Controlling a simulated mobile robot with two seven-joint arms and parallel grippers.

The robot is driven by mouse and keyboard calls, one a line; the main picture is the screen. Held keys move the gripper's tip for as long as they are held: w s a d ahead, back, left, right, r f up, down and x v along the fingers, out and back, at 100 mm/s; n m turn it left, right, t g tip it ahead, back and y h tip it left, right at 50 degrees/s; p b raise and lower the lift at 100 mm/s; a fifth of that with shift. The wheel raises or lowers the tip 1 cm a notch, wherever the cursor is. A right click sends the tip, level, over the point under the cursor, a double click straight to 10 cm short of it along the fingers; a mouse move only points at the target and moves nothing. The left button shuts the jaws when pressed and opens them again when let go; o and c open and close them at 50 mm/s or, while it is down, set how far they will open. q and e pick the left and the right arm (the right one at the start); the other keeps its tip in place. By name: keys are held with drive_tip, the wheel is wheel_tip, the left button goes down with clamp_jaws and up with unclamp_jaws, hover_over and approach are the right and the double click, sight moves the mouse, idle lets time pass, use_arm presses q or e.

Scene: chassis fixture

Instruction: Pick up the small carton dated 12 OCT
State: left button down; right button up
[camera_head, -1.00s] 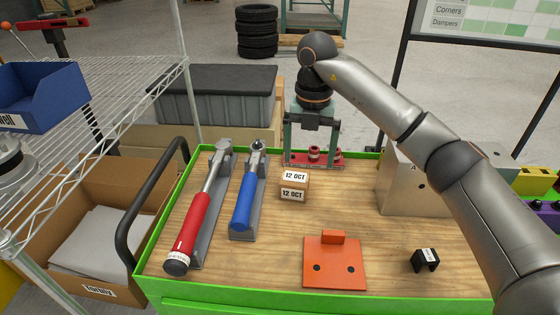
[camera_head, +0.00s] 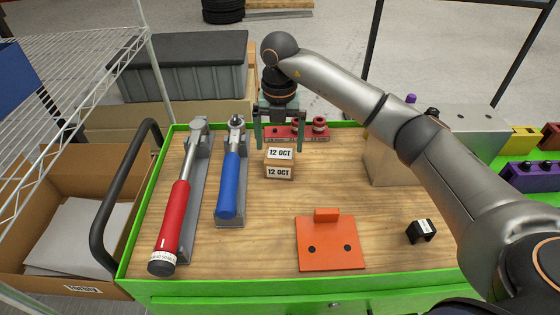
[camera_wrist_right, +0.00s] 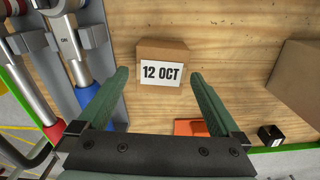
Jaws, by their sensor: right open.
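The small brown carton (camera_head: 280,173) sits upright on the wooden bench top, with white 12 OCT labels on its top and front. It also shows in the right wrist view (camera_wrist_right: 162,48), its label facing the camera. My right gripper (camera_head: 280,142) is open and empty, just behind and above the carton in the head view. In the right wrist view, its green fingers (camera_wrist_right: 159,75) lie apart to the left and right of the carton, with clear gaps on both sides. I cannot tell the exact height between fingertips and carton. My left gripper is not in view.
A blue-handled tool (camera_head: 229,185) and a red-handled tool (camera_head: 173,218) lie in grey holders left of the carton. A red fixture (camera_head: 320,133) stands behind, a larger box (camera_head: 388,165) to the right. An orange plate (camera_head: 330,247) and small black part (camera_head: 421,231) lie in front.

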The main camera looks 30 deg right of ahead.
sight(280, 154)
drive_tip(key=f, duration=0.4)
drive_tip(key=shift+s+a+f, duration=0.15)
drive_tip(key=shift+s+f, duration=0.1)
drive_tip(key=shift+s, duration=0.15)
drive_tip(key=shift+c, duration=0.2)
drive_tip(key=c, duration=1.4)
drive_tip(key=shift+r, duration=0.1)
drive_tip(key=shift+r, duration=0.1)
